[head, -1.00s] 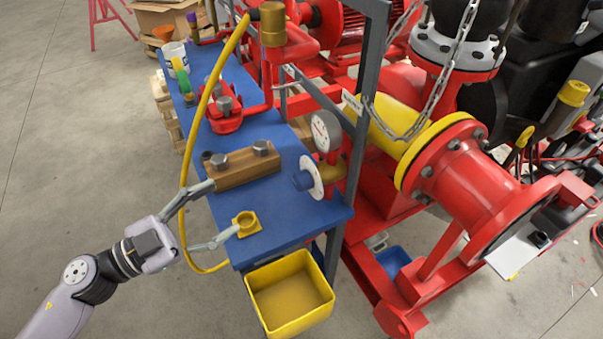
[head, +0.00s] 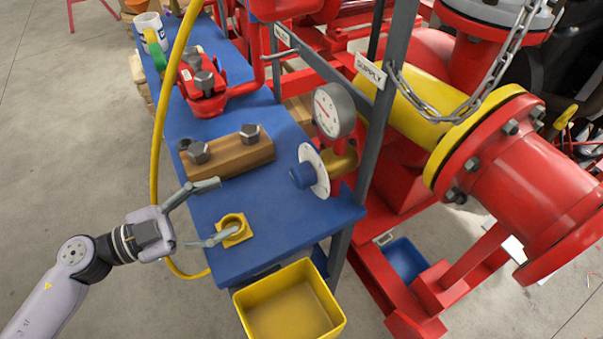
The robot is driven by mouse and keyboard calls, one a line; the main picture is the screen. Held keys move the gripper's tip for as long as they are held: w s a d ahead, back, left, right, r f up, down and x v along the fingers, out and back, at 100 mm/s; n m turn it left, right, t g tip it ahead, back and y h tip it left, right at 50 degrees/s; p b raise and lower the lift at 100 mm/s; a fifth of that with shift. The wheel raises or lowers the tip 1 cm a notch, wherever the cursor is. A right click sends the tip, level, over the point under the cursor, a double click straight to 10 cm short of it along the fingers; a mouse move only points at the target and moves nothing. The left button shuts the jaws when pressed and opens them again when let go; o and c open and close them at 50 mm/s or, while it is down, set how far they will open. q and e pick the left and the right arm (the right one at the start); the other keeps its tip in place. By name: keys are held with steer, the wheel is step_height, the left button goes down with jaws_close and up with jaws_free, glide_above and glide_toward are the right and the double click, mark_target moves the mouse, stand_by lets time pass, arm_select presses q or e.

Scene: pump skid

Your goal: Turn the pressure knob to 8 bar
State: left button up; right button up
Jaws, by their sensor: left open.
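The blue pressure knob (head: 302,175) sits in front of a white round dial plate (head: 316,168) at the right end of the blue bench. A pressure gauge (head: 334,110) with a white face stands just above it; its reading is too small to tell. A brass fitting (head: 341,160) is behind the plate. My left gripper (head: 213,212) is open and empty at the bench's left front edge, left of the knob and apart from it. One finger is near a wooden block, the other shows over the yellow socket piece. My right gripper is not in view.
On the blue bench (head: 285,222) are a wooden block with bolts (head: 230,157), a yellow socket piece (head: 236,226) and a red vise (head: 204,92). A yellow bin (head: 290,305) hangs at the front. A grey post and red pipework stand right of the knob.

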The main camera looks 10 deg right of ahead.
mark_target(295, 180)
arm_select(q)
steer(key=p+x, duration=0.3)
steer(key=x, duration=1.3)
steer(key=shift+d+r, duration=0.1)
steer(key=shift+d, duration=0.25)
steer(key=c, duration=1.2)
